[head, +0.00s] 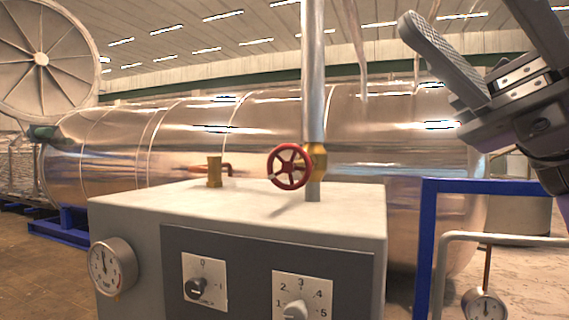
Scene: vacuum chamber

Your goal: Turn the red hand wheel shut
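The red hand wheel (290,167) is on a brass valve body (318,161) on a vertical metal pipe (313,75). It stands just above the top of a grey control box (240,200), near the middle of the head view. The wheel is round with spokes and faces me, and one small pale mark shows on it. My gripper (462,14) is at the upper right, well apart from the wheel and higher in the picture. Its fingers point up and are spread apart with nothing seen between them. The tip of the right finger is cut off by the frame.
The box front has a pressure gauge (113,267) and rotary knobs (198,287). A brass fitting (214,172) stands on its top at left. A blue frame (428,240) and a grey pipe (500,238) stand at right. A large shiny tank (110,150) fills the background.

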